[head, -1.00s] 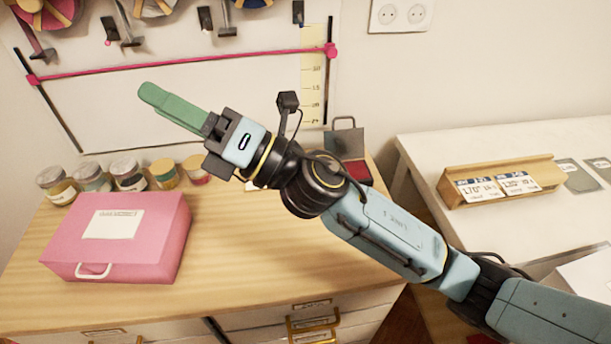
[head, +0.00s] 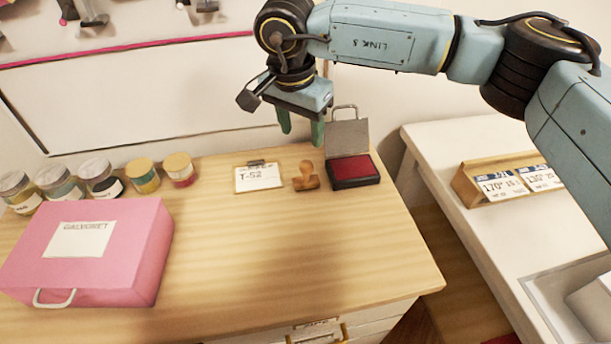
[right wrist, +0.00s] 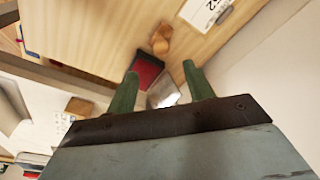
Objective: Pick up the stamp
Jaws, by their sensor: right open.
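The wooden stamp (head: 306,177) stands on the wooden dresser top, between a small card marked T-52 (head: 258,178) and an open ink pad (head: 353,172) with a red surface. My right gripper (head: 301,133) is open and empty, pointing down above and behind the stamp, clear of it. In the right wrist view, the stamp (right wrist: 161,40) lies beyond the two green fingers (right wrist: 160,92), with the red ink pad (right wrist: 146,72) closer to the left finger. My left gripper is not in view.
A pink box (head: 90,250) stands on the dresser's left side, with several jars (head: 100,178) behind it. The ink pad's raised lid (head: 347,138) stands close to my right fingers. A white table (head: 480,150) is at the right. The dresser's front middle is clear.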

